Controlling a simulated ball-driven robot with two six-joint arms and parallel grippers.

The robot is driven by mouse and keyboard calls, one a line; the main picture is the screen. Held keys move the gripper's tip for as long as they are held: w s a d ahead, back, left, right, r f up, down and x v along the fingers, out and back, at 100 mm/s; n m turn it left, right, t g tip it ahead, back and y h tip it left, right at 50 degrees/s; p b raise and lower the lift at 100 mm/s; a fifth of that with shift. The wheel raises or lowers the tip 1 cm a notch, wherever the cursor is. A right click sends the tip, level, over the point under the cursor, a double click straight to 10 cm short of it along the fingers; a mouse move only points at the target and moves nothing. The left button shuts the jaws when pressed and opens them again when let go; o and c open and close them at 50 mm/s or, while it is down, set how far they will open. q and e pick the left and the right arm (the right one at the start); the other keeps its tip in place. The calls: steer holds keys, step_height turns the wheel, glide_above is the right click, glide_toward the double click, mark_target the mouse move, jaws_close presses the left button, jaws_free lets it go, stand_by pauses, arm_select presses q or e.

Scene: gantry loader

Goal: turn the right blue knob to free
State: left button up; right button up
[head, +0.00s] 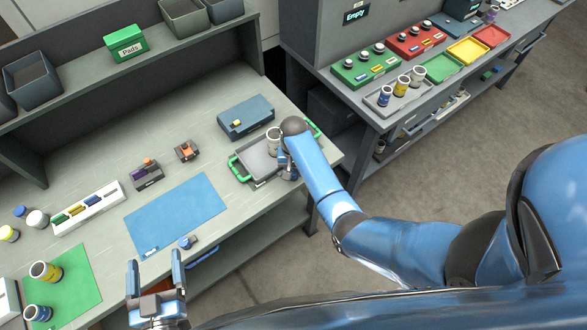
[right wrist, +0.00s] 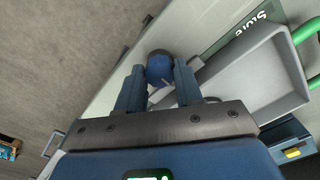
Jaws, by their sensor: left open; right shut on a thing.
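In the right wrist view a round dark-blue knob (right wrist: 159,66) sits between the fingers of my right gripper (right wrist: 158,85), at the edge of the pale bench. The gripper is shut on it, and the fingers hide part of its sides. In the head view my right gripper (head: 287,170) is low beside the grey tray, and my forearm covers much of that spot; I cannot tell the knob's turn angle. Another small blue knob (head: 185,242) sits at the bench's front edge by the blue mat. My left gripper (head: 155,278) is open and empty in front of the bench.
A grey tray (head: 248,162) with green handles lies close beside my right gripper. A blue box (head: 246,117) stands behind it. The blue mat (head: 176,213) is bare in its middle. A second bench (head: 372,117) with coloured trays stands at the right; grey floor lies between.

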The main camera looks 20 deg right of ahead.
steer(key=m+p, duration=0.1)
steer(key=m, duration=0.2)
steer(key=shift+m, duration=0.3)
steer(key=m, duration=0.4)
steer(key=shift+m+p, duration=0.3)
steer(key=shift+p, duration=0.1)
steer(key=m, duration=0.4)
steer(key=shift+m+p, duration=0.3)
steer(key=shift+m, duration=2.2)
steer(key=o, duration=1)
steer(key=shift+o, duration=0.2)
step_height(320, 180, up, 11)
steer(key=b, duration=0.1)
steer(key=shift+f, duration=0.1)
